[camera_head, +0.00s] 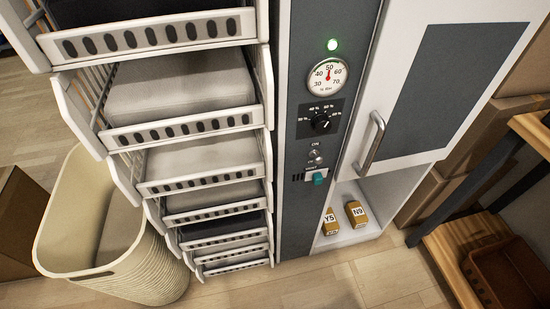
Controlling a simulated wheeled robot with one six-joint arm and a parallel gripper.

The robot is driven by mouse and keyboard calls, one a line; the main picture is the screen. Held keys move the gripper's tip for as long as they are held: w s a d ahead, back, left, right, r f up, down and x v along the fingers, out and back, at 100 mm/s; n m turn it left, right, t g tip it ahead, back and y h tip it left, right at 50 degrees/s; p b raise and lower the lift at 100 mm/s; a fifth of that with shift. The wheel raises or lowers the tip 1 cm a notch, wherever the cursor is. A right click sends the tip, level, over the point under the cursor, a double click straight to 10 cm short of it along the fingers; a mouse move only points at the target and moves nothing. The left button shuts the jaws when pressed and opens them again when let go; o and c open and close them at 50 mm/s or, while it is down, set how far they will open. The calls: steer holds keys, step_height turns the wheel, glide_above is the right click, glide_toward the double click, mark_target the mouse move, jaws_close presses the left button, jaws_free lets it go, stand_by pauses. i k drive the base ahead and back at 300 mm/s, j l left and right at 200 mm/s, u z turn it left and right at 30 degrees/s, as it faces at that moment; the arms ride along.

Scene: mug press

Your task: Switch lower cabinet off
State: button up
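A tall cabinet with a dark grey control panel (297,190) stands in the middle of the head view. A small toggle switch (316,156) sits under an "ON" label; its exact position is too small to tell. Below the switch is a teal control (319,178) beside a small label plate. The cabinet's white door (410,130) has a metal bar handle (370,140) and looks shut. My gripper is not in view.
White slatted drawers (200,180) stick out left of the panel. A woven basket (100,235) stands at lower left. Two yellow tagged items, Y5 (329,222) and N9 (356,213), stand in an open bay. A wooden shelf unit (455,255) is at right. Floor in front is clear.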

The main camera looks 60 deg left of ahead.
mark_target(318, 159)
steer(key=u, duration=1.75)
